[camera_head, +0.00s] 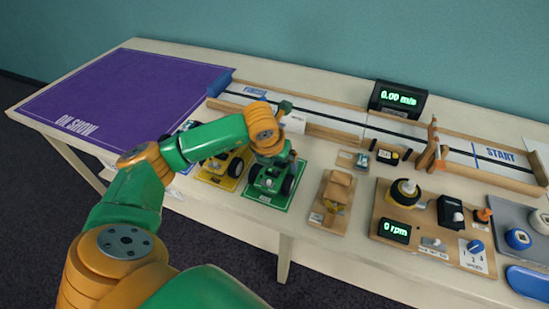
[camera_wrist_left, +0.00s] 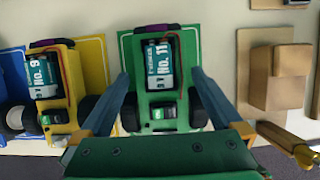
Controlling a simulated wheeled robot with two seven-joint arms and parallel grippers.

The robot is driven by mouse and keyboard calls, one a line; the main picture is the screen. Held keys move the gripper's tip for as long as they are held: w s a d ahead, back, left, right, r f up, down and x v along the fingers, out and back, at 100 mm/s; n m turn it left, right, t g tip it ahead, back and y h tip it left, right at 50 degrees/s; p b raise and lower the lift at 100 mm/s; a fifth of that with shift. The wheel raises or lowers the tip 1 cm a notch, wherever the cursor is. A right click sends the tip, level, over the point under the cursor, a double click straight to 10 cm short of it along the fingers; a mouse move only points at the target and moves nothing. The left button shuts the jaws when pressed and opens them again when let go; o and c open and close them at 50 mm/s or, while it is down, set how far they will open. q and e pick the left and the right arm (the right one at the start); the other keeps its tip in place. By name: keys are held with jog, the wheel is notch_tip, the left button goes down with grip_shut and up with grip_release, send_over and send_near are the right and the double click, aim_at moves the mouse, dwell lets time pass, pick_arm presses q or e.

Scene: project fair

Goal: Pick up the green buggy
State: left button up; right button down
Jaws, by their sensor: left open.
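The green buggy (camera_head: 268,181) stands on a green card on the table, partly hidden by my left arm in the head view. In the left wrist view the green buggy (camera_wrist_left: 164,115) carries a teal battery pack marked No. 11 and has dark wheels. My left gripper (camera_head: 274,162) is directly over it. In the wrist view the open fingers of the left gripper (camera_wrist_left: 160,85) lie on either side of the buggy's body. I cannot tell whether they touch it. My right gripper is not in view.
A yellow buggy (camera_wrist_left: 52,85) marked No. 9 stands close on the left, with a blue one (camera_wrist_left: 12,110) beyond it. A wooden block device (camera_head: 336,193) is on the right. A walled track (camera_head: 335,132) runs behind. The purple mat (camera_head: 130,85) is bare.

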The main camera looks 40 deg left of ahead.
pick_arm(q)
jog(key=shift+w+f, duration=0.2)
jog(key=shift+f, duration=0.1)
jog(key=shift+s+r, duration=0.1)
jog(key=c, duration=0.8)
jog(key=shift+c, duration=1)
jog(key=shift+r, duration=0.1)
